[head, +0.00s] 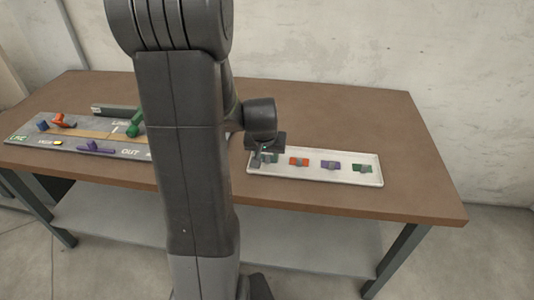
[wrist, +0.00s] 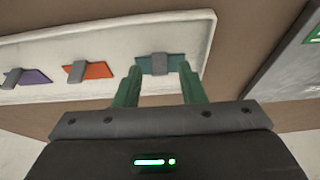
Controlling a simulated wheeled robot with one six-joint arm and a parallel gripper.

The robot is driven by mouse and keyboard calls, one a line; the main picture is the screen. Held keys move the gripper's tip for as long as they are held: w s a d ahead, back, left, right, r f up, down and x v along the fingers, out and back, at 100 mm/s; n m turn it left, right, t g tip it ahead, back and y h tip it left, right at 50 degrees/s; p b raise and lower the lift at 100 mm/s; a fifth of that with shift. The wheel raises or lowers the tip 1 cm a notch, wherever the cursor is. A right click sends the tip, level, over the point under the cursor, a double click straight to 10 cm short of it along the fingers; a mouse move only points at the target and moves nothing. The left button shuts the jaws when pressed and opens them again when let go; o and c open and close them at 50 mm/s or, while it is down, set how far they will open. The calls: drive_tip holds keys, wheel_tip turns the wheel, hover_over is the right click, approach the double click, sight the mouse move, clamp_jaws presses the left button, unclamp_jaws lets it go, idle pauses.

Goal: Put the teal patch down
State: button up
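The teal patch (wrist: 178,64) has a grey grip tab (wrist: 159,65) across its middle. It appears to lie at the end of the pale tray (wrist: 110,30), next to the orange patch. My gripper (wrist: 160,72) is at this patch, with its two green fingers on either side of the tab. Gaps show between the fingers and the tab, so it is open and not holding it. In the head view the teal patch (head: 272,158) is partly hidden by my gripper (head: 260,158) at the tray's left end.
The tray also holds an orange patch (head: 299,162), a purple patch (head: 331,165) and a green patch (head: 362,168). A grey board (head: 30,140) with coloured levers stands left of my arm. The brown table (head: 420,185) is clear right of the tray.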

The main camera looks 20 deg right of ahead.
drive_tip(key=p+v, duration=0.1)
drive_tip(key=v, duration=1.1)
